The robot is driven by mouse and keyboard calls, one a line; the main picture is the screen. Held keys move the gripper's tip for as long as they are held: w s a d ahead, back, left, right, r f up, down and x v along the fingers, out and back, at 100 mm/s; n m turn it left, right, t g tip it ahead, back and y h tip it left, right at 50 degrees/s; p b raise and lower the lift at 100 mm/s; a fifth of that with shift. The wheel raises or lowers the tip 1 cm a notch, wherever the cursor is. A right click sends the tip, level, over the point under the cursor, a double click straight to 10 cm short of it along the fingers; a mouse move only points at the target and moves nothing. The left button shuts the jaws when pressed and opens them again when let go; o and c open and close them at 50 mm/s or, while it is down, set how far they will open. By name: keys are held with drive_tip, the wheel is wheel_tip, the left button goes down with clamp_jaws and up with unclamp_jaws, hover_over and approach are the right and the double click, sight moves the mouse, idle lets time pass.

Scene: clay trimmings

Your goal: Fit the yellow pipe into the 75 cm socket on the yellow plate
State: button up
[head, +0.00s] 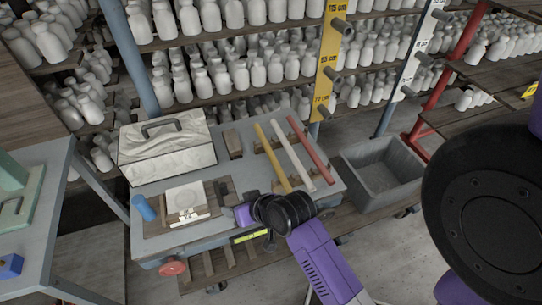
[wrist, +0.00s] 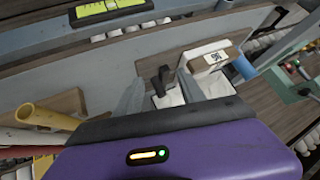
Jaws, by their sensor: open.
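The yellow pipe (head: 273,157) lies on the cart top beside a white pipe (head: 292,155) and a red pipe (head: 310,150). Its open end (wrist: 42,118) shows at the left of the wrist view. The upright yellow plate (head: 329,62) stands behind the cart, with grey sockets down its face. The lowest socket (head: 322,111) is by a label that seems to read 75 cm. My gripper (head: 228,212) is over the front of the cart, left of the pipes and apart from them. In the wrist view its fingers (wrist: 170,92) are spread, with nothing held between them.
The cart also holds a white lidded box (head: 166,150), a blue cylinder (head: 144,208) and a white block (head: 185,198). A grey bin (head: 383,170) stands to the right. A white plate (head: 415,50) is right of the yellow one. Shelves of white bottles fill the back.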

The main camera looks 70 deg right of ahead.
drive_tip(key=d+r+m+g, duration=0.1)
drive_tip(key=d+r+g, duration=0.15)
drive_tip(key=d, duration=1.05)
drive_tip(key=m+g+y, duration=0.1)
drive_tip(key=g, duration=0.1)
approach(274, 157)
drive_tip(key=f, duration=0.1)
drive_tip(key=shift+t, duration=0.25)
drive_tip(key=p+x, duration=0.1)
drive_tip(key=x, duration=0.7)
drive_tip(key=shift+d+p, duration=0.1)
drive_tip(key=shift+p, duration=0.25)
drive_tip(key=shift+c, duration=0.5)
clamp_jaws()
